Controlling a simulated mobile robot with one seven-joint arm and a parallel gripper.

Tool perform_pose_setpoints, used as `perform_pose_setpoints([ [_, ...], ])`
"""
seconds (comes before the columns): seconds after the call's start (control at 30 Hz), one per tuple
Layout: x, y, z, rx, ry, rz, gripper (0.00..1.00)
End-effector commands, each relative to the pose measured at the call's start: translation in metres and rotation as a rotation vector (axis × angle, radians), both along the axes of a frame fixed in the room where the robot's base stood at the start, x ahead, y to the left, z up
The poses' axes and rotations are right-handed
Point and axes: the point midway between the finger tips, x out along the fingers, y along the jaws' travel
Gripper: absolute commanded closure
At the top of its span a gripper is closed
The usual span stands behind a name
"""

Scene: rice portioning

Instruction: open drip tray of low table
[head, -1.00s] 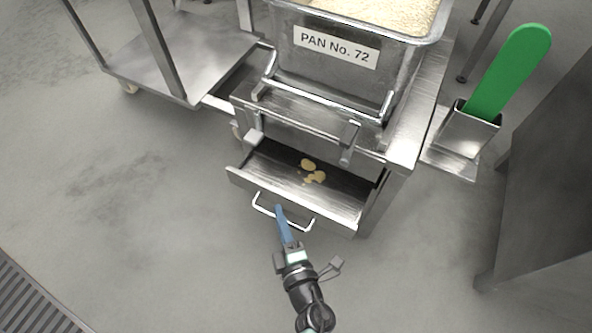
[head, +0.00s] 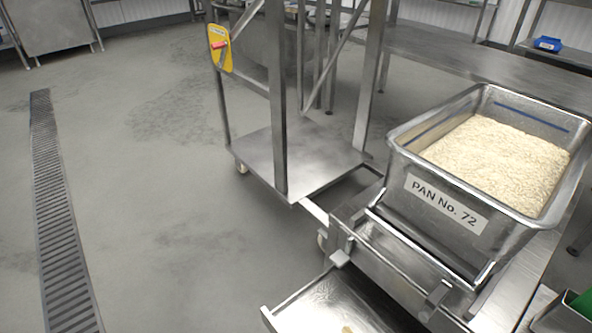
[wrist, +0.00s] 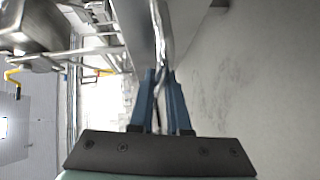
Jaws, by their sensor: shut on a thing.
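The drip tray (head: 325,300) of the low table (head: 372,262) is pulled out under the tabletop. In the wrist view, the blue fingers of my gripper (wrist: 159,75) are shut on the tray's metal handle (wrist: 160,25). The grey tray front (wrist: 133,25) lies just left of the handle. My gripper is outside the head view.
A steel pan (head: 445,210) labelled "PAN No. 72", full of rice, stands on the low table. A wheeled steel cart (head: 270,165) stands behind it to the left. Open floor (head: 170,240) lies left of the tray, with a drain grate (head: 60,220) farther left.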

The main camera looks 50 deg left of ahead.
Motion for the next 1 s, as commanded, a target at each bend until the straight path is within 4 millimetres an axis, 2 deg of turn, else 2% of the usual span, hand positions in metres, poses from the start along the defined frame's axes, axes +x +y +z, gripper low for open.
perform_pose_setpoints([
  [0.03, 0.001, -0.001, 0.0, 0.0, 0.0, -0.002, 0.83],
  [0.2, 0.001, -0.001, 0.0, 0.0, 0.0, -0.001, 0.55],
  [0.57, -0.003, -0.003, 0.001, -0.001, 0.002, 0.0, 0.55],
  [0.67, -0.012, -0.012, 0.005, 0.0, 0.003, -0.001, 0.55],
  [1.0, -0.066, -0.062, 0.015, -0.001, 0.004, 0.0, 0.55],
])
